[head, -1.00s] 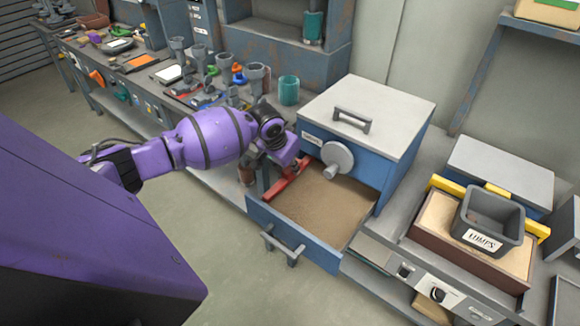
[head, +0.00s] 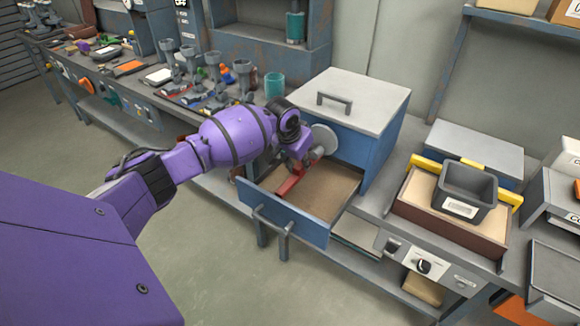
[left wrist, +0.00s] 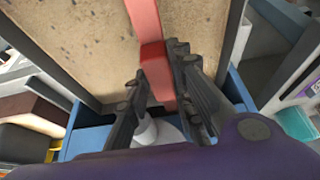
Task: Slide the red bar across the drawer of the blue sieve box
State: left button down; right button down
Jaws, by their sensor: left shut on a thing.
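The blue sieve box (head: 368,155) has a light grey lid with a handle and stands on the bench. Its drawer (head: 288,220) is pulled out at the front and holds a flat tan layer of sand (head: 325,190). The red bar (head: 290,183) lies across the drawer from front to back, left of its middle. My left gripper (head: 306,160) is over the drawer, shut on the bar's raised block. In the left wrist view its fingers stand either side of the red block (left wrist: 153,55). The arm hides part of the drawer's left side. My right gripper is not in view.
A round grey disc (head: 325,138) sticks out of the box front close to my gripper. Right of the box is a grey bin (head: 467,192) on a tray with yellow ends. A teal cup (head: 274,86) and several grey tools stand on the bench behind my arm.

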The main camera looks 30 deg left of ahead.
pick_arm(q)
jog(key=shift+d, duration=0.4)
jog(key=shift+w, duration=0.1)
jog(key=c, duration=1.5)
grip_release()
jog(key=v, duration=1.2)
jog(key=shift+c, duration=0.3)
